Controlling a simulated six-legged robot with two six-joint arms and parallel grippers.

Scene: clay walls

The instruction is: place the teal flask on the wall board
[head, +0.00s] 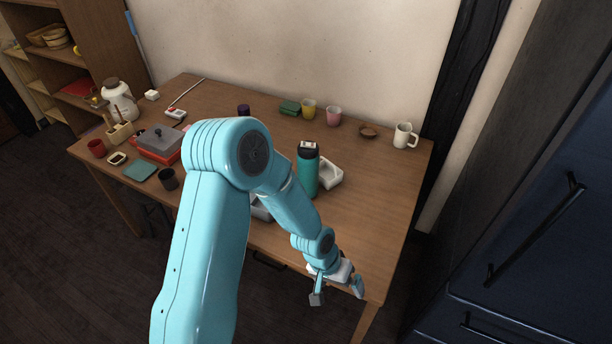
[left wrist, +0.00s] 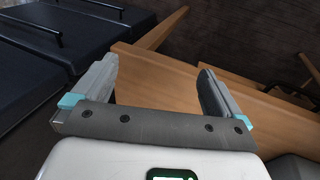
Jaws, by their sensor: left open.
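The teal flask (head: 307,170) stands upright on the wooden table (head: 370,220), right of the middle, with a dark lid on top. My left arm reaches across the table in front of it. My left gripper (head: 337,289) is open and empty at the table's front right corner, apart from the flask and nearer to me. In the left wrist view my left gripper (left wrist: 158,88) has its fingers spread, with the table's edge beyond them and no flask between. I see no board on the wall (head: 300,50). My right gripper is not in view.
A white tray (head: 330,174) lies right behind the flask. A white mug (head: 404,136), pink cup (head: 333,116) and yellow cup (head: 308,108) stand along the back. A grey-and-red box (head: 160,143) and several small things crowd the left. Blue cabinets (head: 540,240) stand at right.

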